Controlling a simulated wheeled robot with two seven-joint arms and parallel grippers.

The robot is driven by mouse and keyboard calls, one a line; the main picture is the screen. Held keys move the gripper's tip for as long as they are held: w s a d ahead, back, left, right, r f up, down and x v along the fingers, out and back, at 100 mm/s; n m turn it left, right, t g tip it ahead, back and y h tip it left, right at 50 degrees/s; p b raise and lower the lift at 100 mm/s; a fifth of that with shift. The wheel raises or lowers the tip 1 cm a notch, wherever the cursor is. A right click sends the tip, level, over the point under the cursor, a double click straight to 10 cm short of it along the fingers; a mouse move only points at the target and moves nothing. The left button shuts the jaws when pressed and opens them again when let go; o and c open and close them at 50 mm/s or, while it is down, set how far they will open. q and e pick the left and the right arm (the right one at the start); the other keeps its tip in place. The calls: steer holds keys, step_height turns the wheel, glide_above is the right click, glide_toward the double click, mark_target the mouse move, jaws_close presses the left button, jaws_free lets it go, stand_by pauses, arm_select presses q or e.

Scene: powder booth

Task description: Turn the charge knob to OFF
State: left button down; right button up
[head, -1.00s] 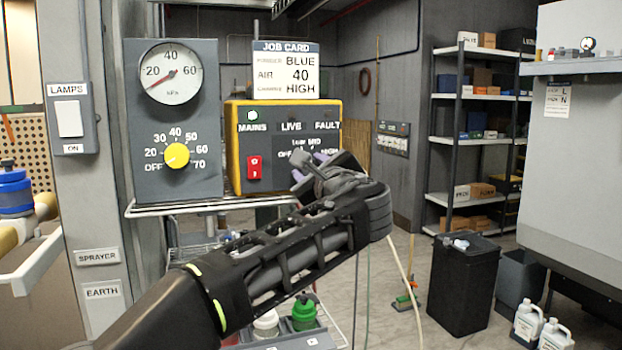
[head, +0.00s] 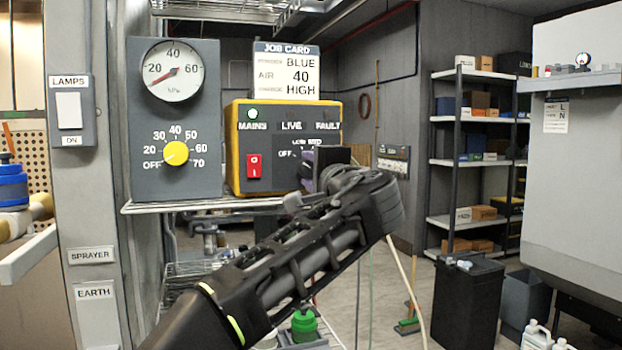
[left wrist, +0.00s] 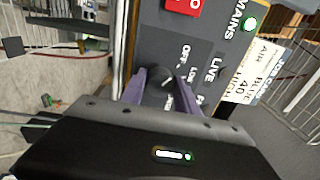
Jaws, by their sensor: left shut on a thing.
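The yellow control box (head: 236,150) has a red mains switch (head: 254,166) and a lit green MAINS lamp (head: 252,114). My left gripper (head: 308,168) is at the lower right of its face, over the charge dial. In the left wrist view, the dark charge knob (left wrist: 159,76) sits between the purple fingers of my left gripper (left wrist: 160,84), which is shut on it. The OFF and LOW labels show beside the knob. The exact knob setting is hard to read. In the head view the gripper hides the knob and the HIGH label. My right gripper is not in view.
A grey panel (head: 205,115) with a gauge and yellow air knob (head: 176,153) stands left of the box. A job card (head: 286,70) reading CHARGE HIGH stands above the box. The wire shelf edge (head: 200,206) runs below. Black bin (head: 466,300) stands at right.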

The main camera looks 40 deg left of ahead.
arm_select(q)
steer(key=shift+f+n+b, duration=0.15)
steer(key=shift+n+b, duration=0.25)
steer(key=shift+n, duration=0.9)
steer(key=c, duration=0.9)
jaws_free()
steer(key=b+v, duration=0.1)
steer(key=v, duration=0.6)
steer(key=shift+d, duration=0.4)
steer(key=shift+s, duration=0.1)
